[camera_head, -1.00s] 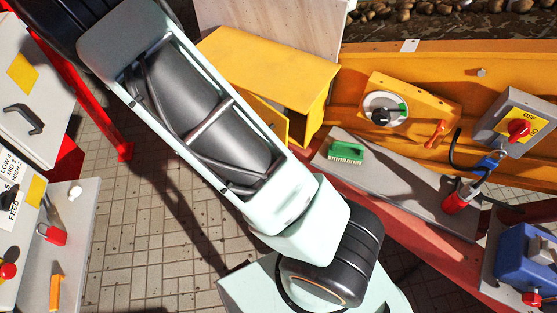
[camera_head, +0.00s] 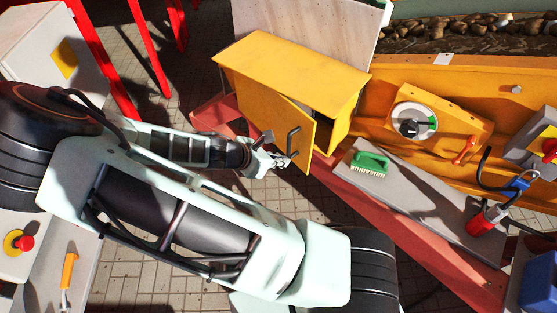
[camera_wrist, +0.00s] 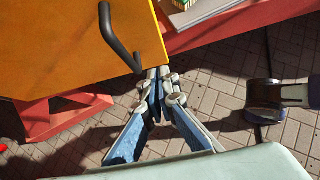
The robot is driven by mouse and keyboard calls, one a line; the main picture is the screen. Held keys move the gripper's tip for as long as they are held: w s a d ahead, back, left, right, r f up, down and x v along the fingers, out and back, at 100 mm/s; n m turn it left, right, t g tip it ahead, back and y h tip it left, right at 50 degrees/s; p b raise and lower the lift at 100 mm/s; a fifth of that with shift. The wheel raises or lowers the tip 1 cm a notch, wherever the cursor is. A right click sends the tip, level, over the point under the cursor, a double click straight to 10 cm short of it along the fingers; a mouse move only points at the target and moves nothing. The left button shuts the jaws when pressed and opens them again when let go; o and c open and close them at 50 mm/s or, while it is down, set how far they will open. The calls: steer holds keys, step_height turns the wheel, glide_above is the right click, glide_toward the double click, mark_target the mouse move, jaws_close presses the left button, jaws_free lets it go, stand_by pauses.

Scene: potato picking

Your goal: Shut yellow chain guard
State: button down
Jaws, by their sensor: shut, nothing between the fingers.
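The yellow chain guard (camera_head: 300,70) is a box with a hinged front door (camera_head: 262,112). The door stands ajar, with a dark gap between its right edge and the box. A dark bar handle (camera_head: 292,142) is on the door near that edge. In the wrist view the door (camera_wrist: 60,45) fills the upper left, with its handle (camera_wrist: 120,42) close by. My gripper (camera_head: 283,160) is shut and empty, just in front of the door below the handle. In the wrist view its fingertips (camera_wrist: 158,72) are by the door's lower corner; I cannot tell whether they touch.
A grey shelf (camera_head: 420,215) with a green brush (camera_head: 370,163) lies to the right of the guard. Red frame beams (camera_head: 350,205) run below. An orange panel with a dial (camera_head: 412,121) is behind. Paved floor (camera_head: 130,270) is open in front.

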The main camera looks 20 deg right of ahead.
mark_target(308, 155)
steer(key=shift+w+d+f+b, duration=0.15)
steer(key=shift+w+d+f, duration=0.4)
steer(key=shift+d, duration=0.65)
steer(key=shift+w+d+f+b, duration=0.1)
steer(key=shift+w+d+f, duration=0.2)
steer(key=shift+d+f, duration=0.7)
steer(key=shift+w+d+f+b, duration=0.15)
steer(key=shift+w+d+f, duration=0.25)
steer(key=shift+d, duration=1.05)
steer(key=shift+d, duration=0.1)
steer(key=shift+w+d, duration=0.15)
steer(key=shift+d, duration=0.2)
steer(key=shift+n+t, duration=0.5)
steer(key=shift+n, duration=0.2)
steer(key=d, duration=0.1)
steer(key=w+d+b, duration=0.1)
steer(key=d, duration=0.2)
steer(key=shift+w+d, duration=0.3)
steer(key=shift+a, duration=0.15)
